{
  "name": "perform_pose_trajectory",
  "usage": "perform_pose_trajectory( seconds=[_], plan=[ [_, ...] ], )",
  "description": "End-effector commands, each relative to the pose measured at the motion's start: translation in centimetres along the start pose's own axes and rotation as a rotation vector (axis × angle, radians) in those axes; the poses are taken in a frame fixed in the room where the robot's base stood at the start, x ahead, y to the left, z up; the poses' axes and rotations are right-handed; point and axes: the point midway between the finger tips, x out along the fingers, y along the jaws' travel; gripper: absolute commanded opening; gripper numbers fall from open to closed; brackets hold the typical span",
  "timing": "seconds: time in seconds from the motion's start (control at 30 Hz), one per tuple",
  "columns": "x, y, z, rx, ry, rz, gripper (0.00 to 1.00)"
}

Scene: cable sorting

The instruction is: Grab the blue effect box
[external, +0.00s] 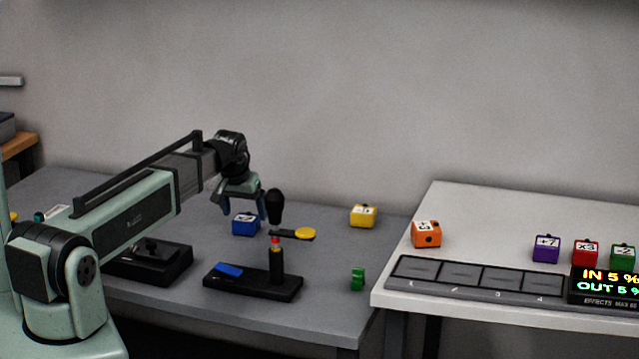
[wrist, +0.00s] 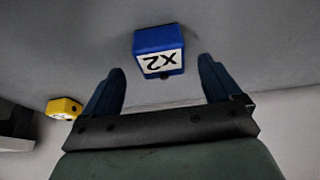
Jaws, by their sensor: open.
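The blue effect box (external: 245,225) sits on the grey table, below and close to my gripper in the external view. In the wrist view the blue box (wrist: 159,45) shows a white label reading "X2", upside down. It lies ahead of and between the two fingers, apart from them. My gripper (external: 240,212) is open and empty, and its dark blue fingers (wrist: 161,82) stand apart on either side in the wrist view. In the external view one finger lies near the box's right side.
A black stand with a dark knob (external: 276,204) and yellow disc (external: 299,234) stands in front right of the box. A yellow box (external: 363,216) and a green piece (external: 358,279) lie right. Orange (external: 426,234), purple (external: 546,249) and red (external: 585,254) boxes sit on the white table.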

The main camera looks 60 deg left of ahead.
Motion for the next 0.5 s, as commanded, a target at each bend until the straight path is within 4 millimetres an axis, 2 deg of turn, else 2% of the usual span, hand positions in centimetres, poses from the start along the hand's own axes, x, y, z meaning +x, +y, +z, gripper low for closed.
perform_pose_trajectory(
  seconds=[0.3, 0.5],
  plan=[
    [3.8, -0.2, 0.0, 0.000, -0.002, 0.000, 0.92],
    [4.1, -0.2, 0.1, 0.000, 0.000, 0.000, 0.92]
  ],
)
